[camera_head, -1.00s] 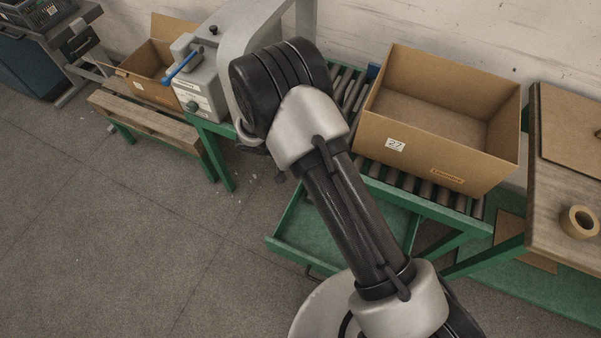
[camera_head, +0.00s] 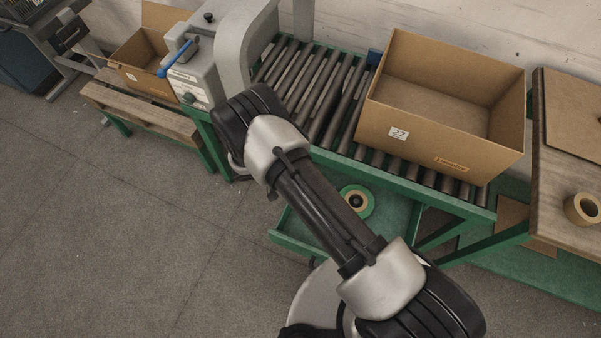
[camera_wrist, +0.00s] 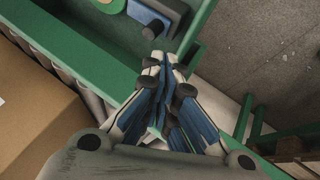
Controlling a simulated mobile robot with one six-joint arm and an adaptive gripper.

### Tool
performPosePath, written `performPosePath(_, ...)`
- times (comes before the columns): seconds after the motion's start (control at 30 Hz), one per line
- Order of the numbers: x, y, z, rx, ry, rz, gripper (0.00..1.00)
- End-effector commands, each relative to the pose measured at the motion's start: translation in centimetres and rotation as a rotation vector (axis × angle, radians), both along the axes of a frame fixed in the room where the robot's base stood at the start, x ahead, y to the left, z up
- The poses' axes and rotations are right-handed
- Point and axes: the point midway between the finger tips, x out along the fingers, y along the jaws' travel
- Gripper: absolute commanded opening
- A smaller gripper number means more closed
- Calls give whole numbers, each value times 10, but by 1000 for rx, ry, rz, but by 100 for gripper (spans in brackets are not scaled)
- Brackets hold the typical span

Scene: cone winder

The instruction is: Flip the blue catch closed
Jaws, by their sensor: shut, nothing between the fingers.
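The blue catch (camera_head: 178,58) is a blue lever on the side of a grey machine (camera_head: 203,78) at the upper left of the head view. It slants down to the left, its free end sticking out. My gripper (camera_wrist: 160,58) shows in the wrist view with its fingertips together and nothing between them. It points down beside a green tray, apart from the blue catch. The catch cannot be made out in the wrist view. In the head view my arm hides the gripper's fingers.
A roller conveyor (camera_head: 318,92) runs right from the machine to a large open carton (camera_head: 440,140). Below is a green tray (camera_head: 290,240) with a green-rimmed roll (camera_head: 357,201). A wooden bench (camera_head: 150,112) bears another carton (camera_head: 140,72) at left. The floor in front is clear.

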Motion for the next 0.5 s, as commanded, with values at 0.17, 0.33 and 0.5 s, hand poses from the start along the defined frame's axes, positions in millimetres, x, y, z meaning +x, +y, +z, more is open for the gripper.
performPosePath(0.17, 10, -18, -29, -1, 2, -4, 0)
performPosePath(0.33, 20, -32, -53, -1, 1, -3, 0)
performPosePath(0.5, 27, -41, -67, 0, 1, -2, 0)
